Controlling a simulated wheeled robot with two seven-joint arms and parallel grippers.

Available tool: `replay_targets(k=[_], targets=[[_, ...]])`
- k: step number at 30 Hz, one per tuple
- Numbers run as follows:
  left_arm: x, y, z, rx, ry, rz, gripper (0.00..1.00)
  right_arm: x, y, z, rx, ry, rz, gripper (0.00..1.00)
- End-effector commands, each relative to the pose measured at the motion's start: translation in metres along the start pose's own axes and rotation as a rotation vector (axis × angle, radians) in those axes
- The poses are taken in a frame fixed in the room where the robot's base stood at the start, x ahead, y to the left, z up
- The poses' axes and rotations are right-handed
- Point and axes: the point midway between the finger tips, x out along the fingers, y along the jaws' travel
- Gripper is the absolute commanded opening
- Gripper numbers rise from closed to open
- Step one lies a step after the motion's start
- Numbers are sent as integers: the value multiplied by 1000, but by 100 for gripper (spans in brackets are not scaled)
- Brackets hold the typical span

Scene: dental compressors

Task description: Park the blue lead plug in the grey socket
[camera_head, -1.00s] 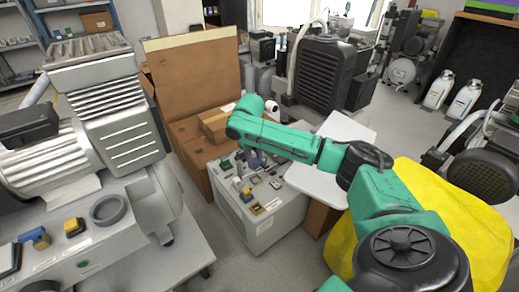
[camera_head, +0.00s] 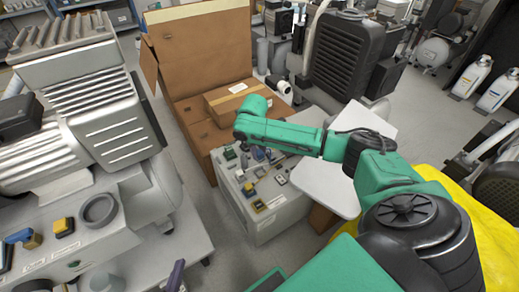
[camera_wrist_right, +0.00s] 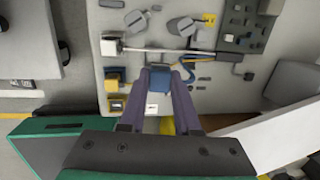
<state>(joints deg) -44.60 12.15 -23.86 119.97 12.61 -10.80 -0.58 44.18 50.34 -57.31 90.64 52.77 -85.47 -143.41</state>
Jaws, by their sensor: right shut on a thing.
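In the right wrist view my right gripper (camera_wrist_right: 160,73) has its two purple fingers shut on a blue block-like plug (camera_wrist_right: 160,84), above the light grey panel of a cabinet. In the head view my right arm reaches over this cabinet (camera_head: 275,222); its fingers are hard to make out there. Several small fittings sit on the panel, including grey oval ones (camera_wrist_right: 181,26); I cannot tell which is the grey socket. Whether the plug touches the panel is unclear. One purple finger of my left gripper (camera_head: 175,276) shows at the bottom edge; its opening cannot be judged.
A white cable (camera_wrist_right: 170,50) runs across the panel from a white block (camera_wrist_right: 110,45). Yellow blocks (camera_wrist_right: 116,80) line its left side. An open cardboard box (camera_head: 200,60) stands behind the cabinet, a white tabletop (camera_head: 330,185) to its right, a large compressor (camera_head: 90,110) at left.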

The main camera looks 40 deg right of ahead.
Motion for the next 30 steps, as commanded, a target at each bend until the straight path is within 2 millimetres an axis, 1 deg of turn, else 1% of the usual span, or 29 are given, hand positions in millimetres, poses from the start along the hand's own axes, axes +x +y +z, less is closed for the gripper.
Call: replay_targets(k=[30], targets=[[10,-8,19,0,0,0,0,62,8,-6,0,0,0,0]])
